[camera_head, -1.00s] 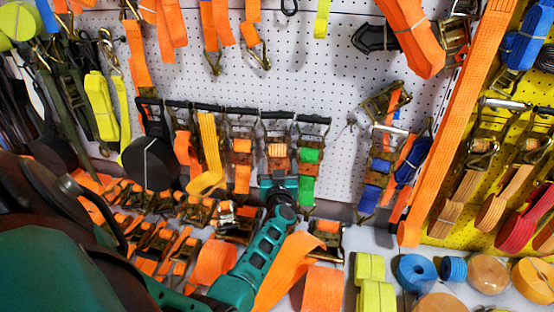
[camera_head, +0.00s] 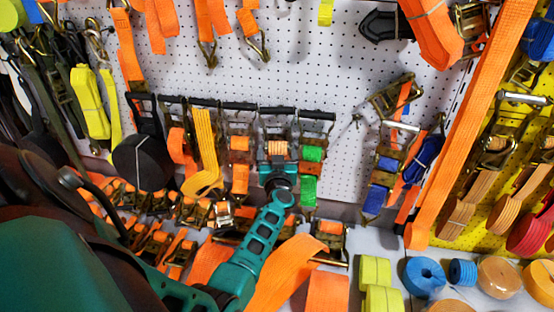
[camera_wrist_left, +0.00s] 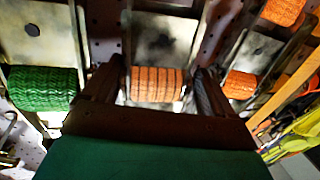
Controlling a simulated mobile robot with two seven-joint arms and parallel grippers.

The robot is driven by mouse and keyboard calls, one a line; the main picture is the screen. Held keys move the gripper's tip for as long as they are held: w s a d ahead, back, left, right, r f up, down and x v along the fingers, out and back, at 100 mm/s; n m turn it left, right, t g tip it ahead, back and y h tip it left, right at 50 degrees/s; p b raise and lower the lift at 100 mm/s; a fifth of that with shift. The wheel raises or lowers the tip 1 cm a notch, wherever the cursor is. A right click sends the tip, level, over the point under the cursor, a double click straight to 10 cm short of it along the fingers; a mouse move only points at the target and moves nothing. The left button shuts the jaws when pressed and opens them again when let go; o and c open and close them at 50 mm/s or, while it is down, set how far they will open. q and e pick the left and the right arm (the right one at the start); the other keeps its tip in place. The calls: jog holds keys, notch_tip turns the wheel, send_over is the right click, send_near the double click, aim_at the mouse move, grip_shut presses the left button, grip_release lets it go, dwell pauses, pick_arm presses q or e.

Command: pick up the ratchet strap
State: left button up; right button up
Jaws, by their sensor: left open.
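Several ratchet straps hang in a row on the white pegboard. The one in front of my left gripper (camera_head: 278,168) has a metal ratchet body and an orange webbing roll (camera_head: 278,149). In the left wrist view, my left gripper (camera_wrist_left: 155,92) is open, with one dark finger on each side of that orange roll (camera_wrist_left: 157,85). Whether the fingers touch it I cannot tell. The strap's lower part is hidden behind the gripper in the head view. My right gripper is not in view.
A ratchet with green webbing (camera_head: 311,153) hangs close on the right, and one with orange webbing (camera_head: 240,143) close on the left. A shelf below holds orange straps (camera_head: 285,268) and yellow rolls (camera_head: 375,272). A blue roll (camera_head: 424,276) lies further right.

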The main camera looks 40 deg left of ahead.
pick_arm(q)
jog(key=c, duration=1.5)
jog(key=shift+r, duration=0.25)
jog(key=shift+c, duration=0.2)
